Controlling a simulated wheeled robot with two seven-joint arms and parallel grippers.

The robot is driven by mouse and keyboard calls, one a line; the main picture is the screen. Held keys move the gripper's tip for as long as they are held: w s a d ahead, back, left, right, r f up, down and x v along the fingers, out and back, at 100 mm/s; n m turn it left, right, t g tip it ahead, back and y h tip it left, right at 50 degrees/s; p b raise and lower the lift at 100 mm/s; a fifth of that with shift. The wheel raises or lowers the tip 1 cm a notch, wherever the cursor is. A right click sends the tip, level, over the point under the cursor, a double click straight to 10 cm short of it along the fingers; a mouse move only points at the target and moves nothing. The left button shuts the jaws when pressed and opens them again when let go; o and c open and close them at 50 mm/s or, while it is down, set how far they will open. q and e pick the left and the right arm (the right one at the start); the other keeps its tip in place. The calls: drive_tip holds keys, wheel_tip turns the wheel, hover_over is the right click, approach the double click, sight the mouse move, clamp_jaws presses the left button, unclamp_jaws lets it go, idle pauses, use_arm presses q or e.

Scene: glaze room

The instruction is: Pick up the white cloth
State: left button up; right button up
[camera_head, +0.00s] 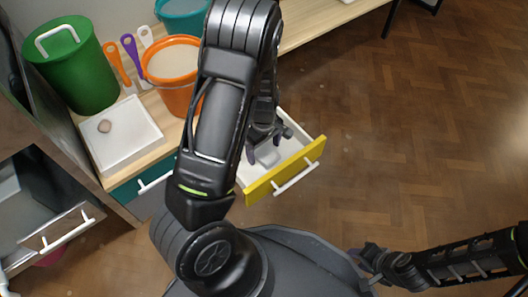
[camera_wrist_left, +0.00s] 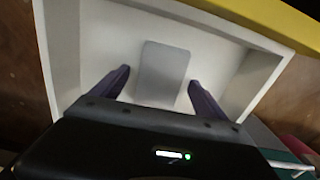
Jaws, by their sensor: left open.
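The white cloth (camera_wrist_left: 163,70) appears as a flat, pale grey-white rectangle on the floor of the open drawer. It also shows in the head view (camera_head: 267,156), partly hidden by my left gripper. My left gripper (camera_head: 265,146) reaches down into the drawer from above. In the left wrist view its two dark purple fingers (camera_wrist_left: 159,79) are spread wide, one on each side of the cloth, with nothing held between them. My right gripper (camera_head: 371,258) is low at the right, far from the drawer, and its jaws are too small and dark to read.
The drawer has white walls and a yellow front (camera_head: 285,170) with a white handle. On the counter stand a green lidded bin (camera_head: 72,70), an orange bucket (camera_head: 172,75), a teal bucket (camera_head: 183,12), upright tools and a white tray (camera_head: 125,150). The wooden floor at right is clear.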

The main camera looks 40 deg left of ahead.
sight(264, 151)
use_arm(q)
drive_tip(key=shift+c, duration=0.4)
drive_tip(key=c, duration=1.4)
drive_tip(key=shift+r, duration=0.1)
wheel_tip(264, 151, up, 10)
drive_tip(key=p, duration=0.5)
drive_tip(key=shift+p, duration=0.35)
